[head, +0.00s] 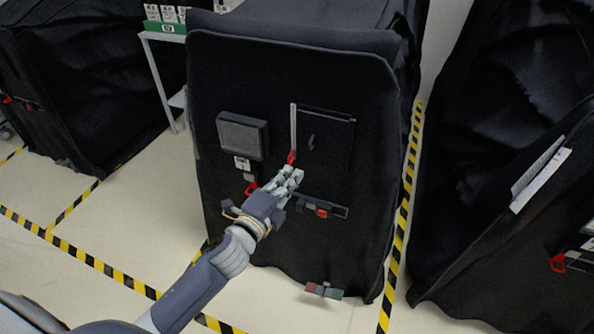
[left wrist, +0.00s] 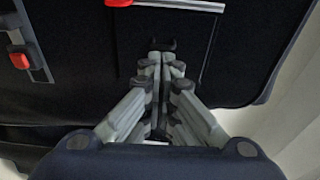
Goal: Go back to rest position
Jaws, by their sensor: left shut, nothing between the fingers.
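My left arm reaches in from the lower left in the head view. My left gripper (head: 289,180) is shut and empty, in front of the black covered cart (head: 350,75). In the head view its fingertips overlap the area just below a dark panel (head: 327,140) with a red tab (head: 292,157) at its lower left. In the left wrist view the gripper's fingers (left wrist: 162,50) are together and point at the dark cover, with a red piece (left wrist: 118,3) beyond them. I cannot tell whether the fingertips touch the cart. My right gripper is not in view.
Other covered carts stand at the left (head: 85,80) and right (head: 490,130). A white side table (head: 165,38) with boxes is behind. Yellow-black tape (head: 399,230) marks the pale floor. A small red-green item (head: 324,290) is at the cart's lower edge. Open floor lies at the left front.

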